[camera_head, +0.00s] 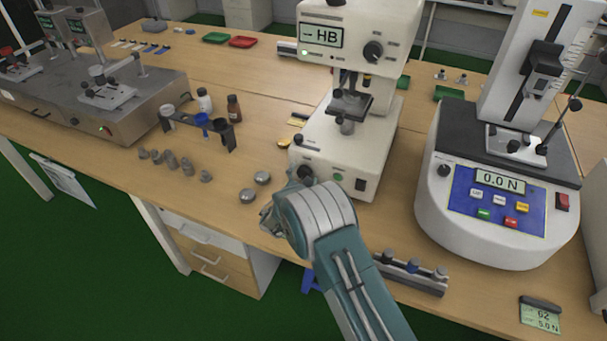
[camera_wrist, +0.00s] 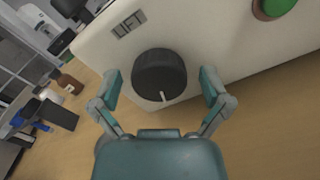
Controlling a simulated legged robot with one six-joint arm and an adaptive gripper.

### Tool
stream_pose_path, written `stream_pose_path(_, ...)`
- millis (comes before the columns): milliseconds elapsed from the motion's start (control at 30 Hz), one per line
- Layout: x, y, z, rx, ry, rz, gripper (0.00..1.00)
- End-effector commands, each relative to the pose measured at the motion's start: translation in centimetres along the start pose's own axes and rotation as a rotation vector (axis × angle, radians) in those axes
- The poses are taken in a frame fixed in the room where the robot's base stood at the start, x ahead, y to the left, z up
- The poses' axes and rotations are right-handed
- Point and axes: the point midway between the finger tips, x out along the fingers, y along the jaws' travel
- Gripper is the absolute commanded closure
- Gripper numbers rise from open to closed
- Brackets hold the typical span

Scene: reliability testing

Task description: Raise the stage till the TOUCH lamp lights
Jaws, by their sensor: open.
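The white hardness tester (camera_head: 345,150) stands in the middle of the bench, its display (camera_head: 322,37) reading "– HB". Its stage (camera_head: 350,105) sits below the indenter; I cannot tell the exact gap. My gripper (camera_wrist: 160,88) is open, one finger on each side of the knob, with visible gaps. In the head view my gripper (camera_head: 285,197) is partly hidden by my wrist.
A green button (camera_wrist: 275,7) is right of the knob. A force tester (camera_head: 500,195) stands to the right, a block rack (camera_head: 410,272) in front.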

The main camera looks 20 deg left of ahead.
Motion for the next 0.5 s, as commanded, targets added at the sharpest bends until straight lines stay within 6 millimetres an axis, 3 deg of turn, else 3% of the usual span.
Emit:
stream_pose_path(267, -1.0, 0.1, -0.1, -0.001, 0.001, 0.002, 0.03)
stream_pose_path(500, -5.6, 0.1, -0.2, -0.003, 0.003, 0.003, 0.03)
